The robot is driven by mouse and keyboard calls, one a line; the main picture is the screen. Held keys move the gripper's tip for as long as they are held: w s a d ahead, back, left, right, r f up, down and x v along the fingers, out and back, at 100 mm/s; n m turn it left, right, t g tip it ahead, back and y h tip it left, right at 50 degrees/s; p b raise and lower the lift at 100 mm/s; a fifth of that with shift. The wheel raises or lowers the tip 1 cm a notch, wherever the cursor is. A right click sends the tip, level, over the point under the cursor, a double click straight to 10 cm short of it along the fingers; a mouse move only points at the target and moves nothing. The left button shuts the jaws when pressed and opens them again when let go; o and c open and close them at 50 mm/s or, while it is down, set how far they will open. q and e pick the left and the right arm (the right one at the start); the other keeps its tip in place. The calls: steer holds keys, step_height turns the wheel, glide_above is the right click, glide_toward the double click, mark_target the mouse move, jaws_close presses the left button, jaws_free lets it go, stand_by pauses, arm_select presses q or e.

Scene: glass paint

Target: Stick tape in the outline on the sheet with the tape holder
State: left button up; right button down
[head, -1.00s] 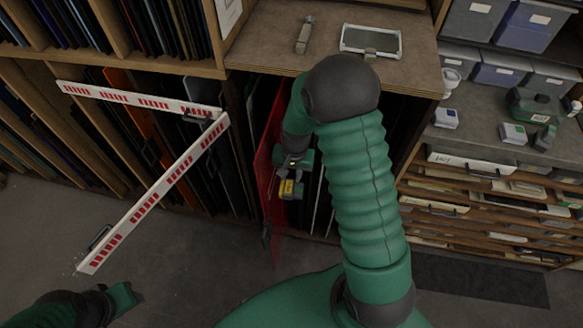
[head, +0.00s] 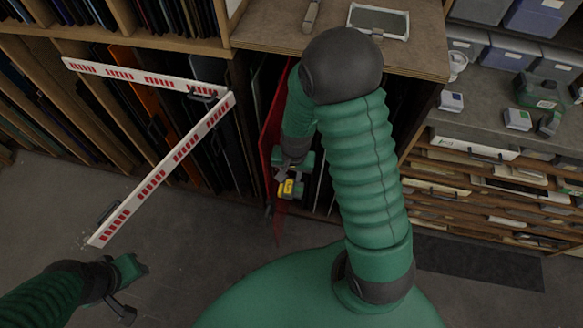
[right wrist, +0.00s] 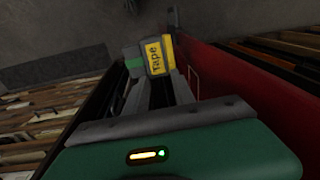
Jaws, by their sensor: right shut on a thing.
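The tape holder is a yellow and grey block with the word "Tape" on it, at the far end of my right gripper in the right wrist view (right wrist: 157,57). In the head view the tape holder (head: 287,188) is a small yellow patch beside the red sheet (head: 270,140). My right gripper (head: 291,172) is shut on it. The red sheet (right wrist: 225,85) stands upright in the rack, close right of the holder in the wrist view. A thin pale outline shows on it, partly hidden. Whether holder and sheet touch is unclear. My left gripper (head: 128,285) is low at the left, away from the sheet.
A hinged red-and-white barrier (head: 170,170) stands in front of the rack at the left. A wooden top (head: 280,32) carries a framed screen (head: 378,20). Shelves of papers (head: 480,190) and bins stand at the right. Grey floor (head: 190,245) is free at the lower left.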

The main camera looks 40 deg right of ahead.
steer(key=shift+d, duration=0.1)
steer(key=shift+s+d+b, duration=0.2)
steer(key=shift+s+d, duration=0.75)
steer(key=shift+s, duration=0.2)
steer(key=shift+s+d+b, duration=0.2)
steer(key=shift+s+d, duration=0.75)
steer(key=shift+s, duration=0.15)
steer(key=shift+s+d, duration=1)
steer(key=shift+s, duration=0.15)
